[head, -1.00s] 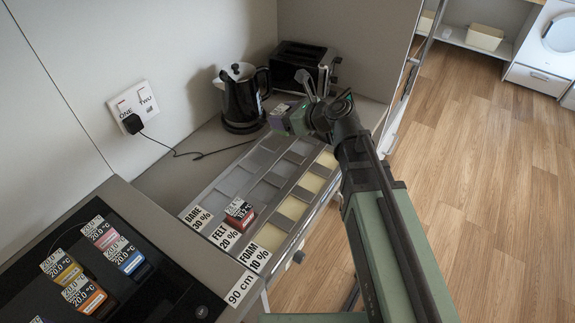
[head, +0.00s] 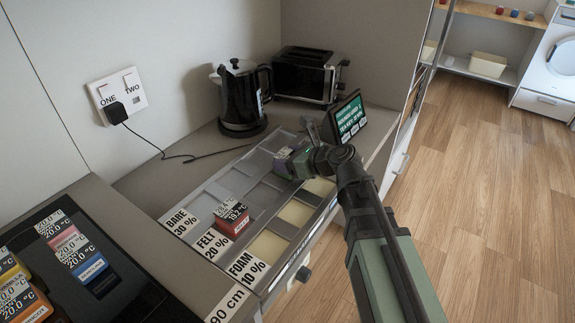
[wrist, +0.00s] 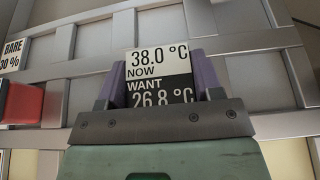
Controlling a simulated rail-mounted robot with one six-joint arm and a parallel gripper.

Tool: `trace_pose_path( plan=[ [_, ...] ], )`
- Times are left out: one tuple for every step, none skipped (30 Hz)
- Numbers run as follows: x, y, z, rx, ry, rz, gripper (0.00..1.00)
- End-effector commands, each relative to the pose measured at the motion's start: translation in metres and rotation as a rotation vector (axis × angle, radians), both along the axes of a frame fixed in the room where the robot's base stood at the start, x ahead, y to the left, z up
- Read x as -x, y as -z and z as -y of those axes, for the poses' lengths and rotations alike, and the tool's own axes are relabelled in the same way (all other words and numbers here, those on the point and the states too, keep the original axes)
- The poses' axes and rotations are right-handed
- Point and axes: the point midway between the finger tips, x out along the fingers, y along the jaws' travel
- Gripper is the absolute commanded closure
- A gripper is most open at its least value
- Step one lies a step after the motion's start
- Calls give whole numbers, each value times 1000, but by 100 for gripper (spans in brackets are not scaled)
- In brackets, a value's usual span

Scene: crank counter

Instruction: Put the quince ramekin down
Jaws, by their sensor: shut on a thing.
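My gripper (head: 292,161) is shut on the quince ramekin at the far end of the slotted tray. In the wrist view the ramekin's label (wrist: 158,75) reads 38.0 °C now, want 26.8 °C. Purple surfaces flank the label on both sides. My gripper mostly hides the ramekin's body. The tray (head: 205,200) has rows marked BARE 30 %, FELT 20 % and FOAM 10 %. The held ramekin is low over the tray's far part; I cannot tell whether it touches a slot floor.
A red ramekin (head: 232,221) stands at the near end of the FELT row; it also shows in the wrist view (wrist: 22,103). A kettle (head: 239,100), toaster (head: 305,75) and lit screen (head: 347,117) stand beyond. Several ramekins sit on the black plate (head: 125,285). Middle slots look free.

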Motion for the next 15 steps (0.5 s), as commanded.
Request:
trace_pose_path(
  plan=[
    [0, -1, 0, 0, 0, 0, 70],
    [0, -1, 0, 0, 0, 0, 70],
    [0, 0, 0, 0, 0, 0, 70],
    [0, 2, 0, 0, 0, 0, 70],
    [0, 3, 0, 0, 0, 0, 70],
    [0, 3, 0, 0, 0, 0, 39],
    [0, 2, 0, 0, 0, 0, 34],
    [0, 2, 0, 0, 0, 0, 30],
    [0, 2, 0, 0, 0, 0, 24],
    [0, 2, 0, 0, 0, 0, 19],
    [0, 2, 0, 0, 0, 0, 15],
    [0, 2, 0, 0, 0, 0, 15],
    [0, 2, 0, 0, 0, 0, 15],
    [0, 2, 0, 0, 0, 0, 15],
    [0, 2, 0, 0, 0, 0, 15]
  ],
)
